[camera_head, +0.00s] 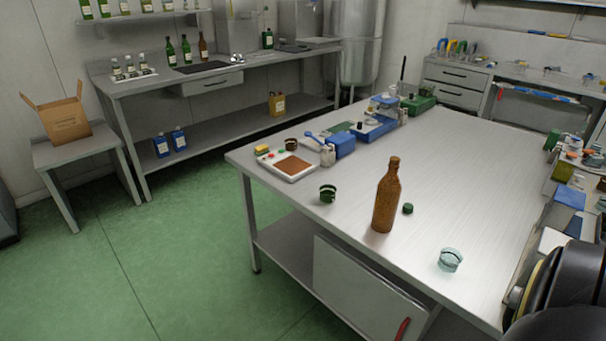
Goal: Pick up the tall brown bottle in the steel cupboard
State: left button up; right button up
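A tall brown bottle (386,198) stands upright on top of the steel table (470,170), near its front edge. Below the tabletop is a steel cupboard (360,285) with a flat grey front and a red handle (402,329) at its lower right. The cupboard looks shut from here, and its inside is hidden. Another, smaller brown bottle (203,47) stands on the back bench among green bottles. Neither gripper shows; a dark rounded part at the lower right looks like my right arm.
Near the brown bottle are a dark green cup (327,193), a green cap (407,208) and a clear glass piece (450,260). A scale (288,166) and blue equipment (374,127) stand farther back. Green floor (180,240) is open at left.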

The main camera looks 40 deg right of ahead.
aim_at(389, 189)
jog(key=z, duration=0.15)
jog(key=i, duration=1)
jog(key=z, duration=0.75)
